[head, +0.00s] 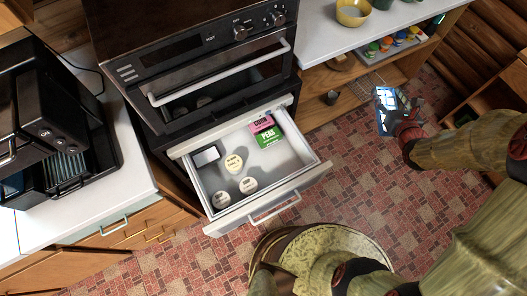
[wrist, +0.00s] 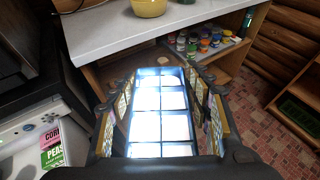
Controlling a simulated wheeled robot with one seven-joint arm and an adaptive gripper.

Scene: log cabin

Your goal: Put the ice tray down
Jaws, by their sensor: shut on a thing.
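The ice tray (wrist: 160,112), dark-framed with bright white-blue cells in two columns, is between the fingers of my gripper (wrist: 160,88) in the wrist view. The fingers lie along its left and right sides. In the head view the ice tray (head: 387,100) is held by my gripper (head: 402,118) at the right, above the tiled floor and in front of the open shelves. It is tilted and appears clear of any surface. My gripper is shut on it.
An open drawer (head: 222,222) below the oven (head: 200,60) holds corn (head: 262,123) and peas (head: 269,137) boxes, several round tubs and a small pale rectangular item (head: 206,155). A white counter (head: 330,30) carries a yellow bowl (head: 353,12).

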